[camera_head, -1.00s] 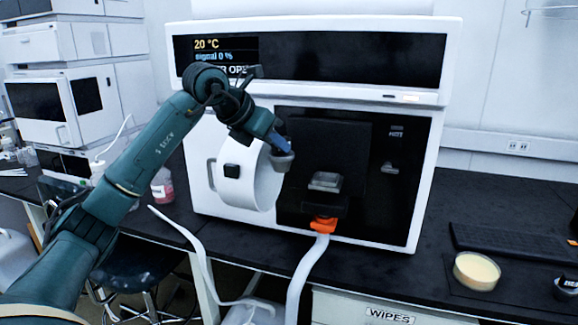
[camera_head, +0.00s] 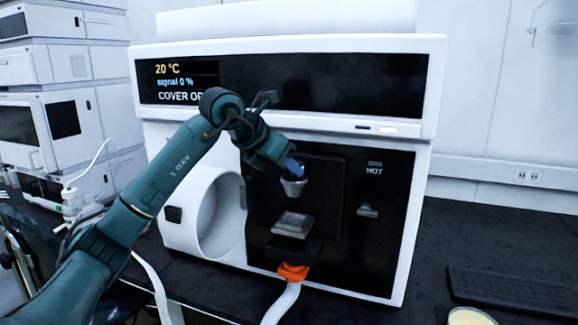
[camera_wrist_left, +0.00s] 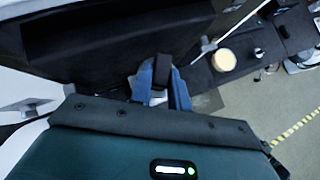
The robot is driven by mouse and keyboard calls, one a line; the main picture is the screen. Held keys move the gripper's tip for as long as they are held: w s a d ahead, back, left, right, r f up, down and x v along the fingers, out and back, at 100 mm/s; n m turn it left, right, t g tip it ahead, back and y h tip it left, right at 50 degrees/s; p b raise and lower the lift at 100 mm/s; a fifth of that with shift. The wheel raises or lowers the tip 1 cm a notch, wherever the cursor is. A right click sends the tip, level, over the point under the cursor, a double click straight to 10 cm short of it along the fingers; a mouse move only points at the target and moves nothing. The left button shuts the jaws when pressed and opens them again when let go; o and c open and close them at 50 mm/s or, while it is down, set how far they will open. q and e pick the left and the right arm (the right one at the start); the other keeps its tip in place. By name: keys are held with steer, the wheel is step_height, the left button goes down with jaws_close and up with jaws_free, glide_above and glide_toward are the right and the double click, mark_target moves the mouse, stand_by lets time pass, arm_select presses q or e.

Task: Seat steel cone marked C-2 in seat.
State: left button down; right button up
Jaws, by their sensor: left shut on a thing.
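The small steel cone (camera_head: 294,187) is a grey tapered cup, wide end up. My left gripper (camera_head: 291,168) is shut on it with blue fingertips and holds it upright in the air. No C-2 mark can be read. In the head view, the cone appears above a grey square-topped block (camera_head: 293,224) on a dark ledge in the instrument's black bay. This block looks like the seat, and a gap shows between them. In the left wrist view, the blue fingers (camera_wrist_left: 160,85) hide most of what they grip. My right gripper is not in view.
The white instrument (camera_head: 425,190) has its round white cover (camera_head: 218,215) swung open on the left of the bay. An orange fitting (camera_head: 293,271) with a white hose sits below the ledge. A "HOT" label (camera_head: 374,175) is on the bay's right. A keyboard (camera_head: 515,290) lies at right.

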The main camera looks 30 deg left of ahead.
mark_target(287, 194)
arm_select(q)
steer(key=shift+s+f+b, duration=0.15)
steer(key=shift+f+b, duration=0.25)
steer(key=shift+f, duration=0.05)
steer(key=shift+f+b, duration=0.35)
step_height(287, 194, down, 2)
steer(key=shift+f+b, duration=0.15)
steer(key=shift+b, duration=1)
steer(key=shift+f+b, duration=0.35)
steer(key=shift+f, duration=0.3)
steer(key=shift+f+b, duration=0.4)
steer(key=shift+f, duration=0.2)
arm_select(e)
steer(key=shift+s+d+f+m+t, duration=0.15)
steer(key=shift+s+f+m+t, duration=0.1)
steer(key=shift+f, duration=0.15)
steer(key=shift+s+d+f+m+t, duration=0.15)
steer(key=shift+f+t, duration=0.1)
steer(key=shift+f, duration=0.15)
arm_select(q)
steer(key=shift+f, duration=0.4)
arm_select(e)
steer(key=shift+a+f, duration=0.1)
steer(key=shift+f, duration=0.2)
arm_select(q)
steer(key=c, duration=1.3)
jaws_free()
steer(key=shift+o, duration=0.2)
